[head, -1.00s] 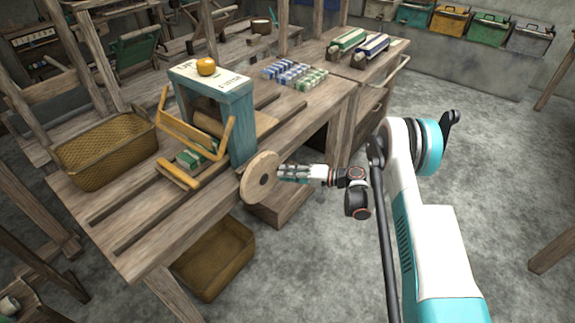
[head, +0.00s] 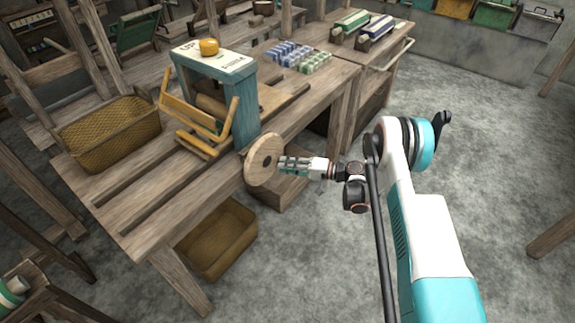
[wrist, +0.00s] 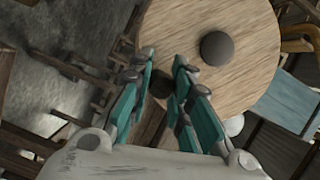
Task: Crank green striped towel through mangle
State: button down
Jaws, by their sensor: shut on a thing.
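The mangle is a teal frame (head: 244,115) on the wooden bench, with a pale roller (head: 212,104) and a yellow bracket (head: 200,143) in front. A small part of the green towel (head: 208,122) shows behind the bracket, close to the roller; the rest is hidden. The round wooden crank wheel (head: 258,170) stands on the mangle's right side. It also fills the top of the wrist view (wrist: 245,75), with a dark hub. My gripper (head: 284,164) is at the wheel's face, shut on the crank handle (wrist: 158,92), a dark peg mostly hidden between the fingers.
A wicker basket (head: 108,135) sits on the bench's left, and another (head: 215,243) on the floor below. Folded blue and green cloths (head: 298,56) and striped rolls (head: 374,32) lie toward the back. A yellow knob (head: 209,47) tops the mangle.

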jog(key=c, duration=1.5)
grip_release()
jog(key=shift+o, duration=0.2)
jog(key=v, duration=1.2)
